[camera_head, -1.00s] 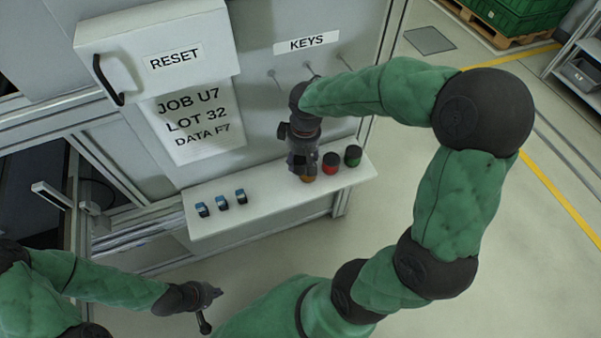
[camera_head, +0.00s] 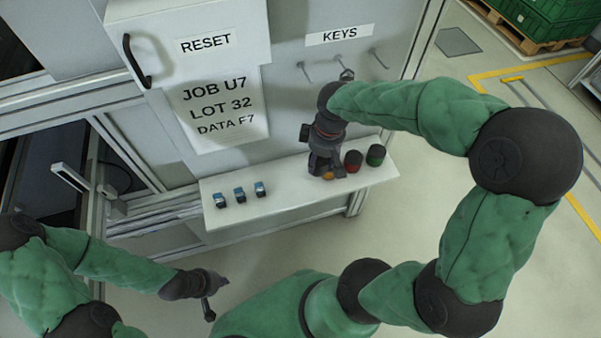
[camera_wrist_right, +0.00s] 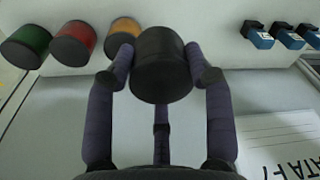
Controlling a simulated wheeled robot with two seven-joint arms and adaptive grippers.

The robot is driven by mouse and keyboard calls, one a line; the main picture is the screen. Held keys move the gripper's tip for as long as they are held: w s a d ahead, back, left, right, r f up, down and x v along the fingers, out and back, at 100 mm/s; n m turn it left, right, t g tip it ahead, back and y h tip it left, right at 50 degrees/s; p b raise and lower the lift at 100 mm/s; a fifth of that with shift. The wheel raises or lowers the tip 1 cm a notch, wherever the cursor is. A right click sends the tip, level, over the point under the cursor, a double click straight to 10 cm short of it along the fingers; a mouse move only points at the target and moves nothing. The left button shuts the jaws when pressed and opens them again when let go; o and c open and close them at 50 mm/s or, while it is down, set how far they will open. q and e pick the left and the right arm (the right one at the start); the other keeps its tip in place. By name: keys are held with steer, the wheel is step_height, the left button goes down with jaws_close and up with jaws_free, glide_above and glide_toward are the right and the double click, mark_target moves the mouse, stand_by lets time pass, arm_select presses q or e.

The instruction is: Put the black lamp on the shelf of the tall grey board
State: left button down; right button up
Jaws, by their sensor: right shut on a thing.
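The black lamp (camera_wrist_right: 162,65) is a short dark cylinder. My right gripper (camera_wrist_right: 160,75) is shut on it, with fingers on both sides and one behind. In the head view my right gripper (camera_head: 325,168) points down over the white shelf (camera_head: 285,195) of the tall grey board (camera_head: 290,110); the black lamp cannot be made out there. An amber lamp (camera_head: 328,176), partly covered by the gripper, a red lamp (camera_head: 353,161) and a green lamp (camera_head: 375,155) stand on the shelf. Whether the black lamp touches the shelf cannot be told. My left gripper (camera_head: 216,298) is empty, fingers apart, low in front of the board.
Several small blue-and-black items (camera_head: 240,194) stand on the shelf's left part, with bare shelf between them and the lamps. Above are a RESET box (camera_head: 190,45), a paper label (camera_head: 215,112) and key hooks (camera_head: 343,68). Green crates (camera_head: 545,20) stand far right.

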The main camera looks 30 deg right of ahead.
steer(key=w+a+f, duration=0.1)
steer(key=f, duration=0.1)
steer(key=w+a+f+b, duration=0.1)
steer(key=f, duration=0.1)
steer(key=w+a+f, duration=0.2)
steer(key=shift+b, duration=0.4)
step_height(320, 180, down, 4)
steer(key=shift+w+r+b, duration=0.1)
steer(key=shift+r+b, duration=0.15)
steer(key=shift+b, duration=0.5)
steer(key=o, duration=1.2)
step_height(320, 180, up, 12)
steer(key=s+p, duration=0.1)
steer(key=p, duration=0.2)
steer(key=shift+d+p, duration=0.2)
steer(key=shift+p, duration=0.2)
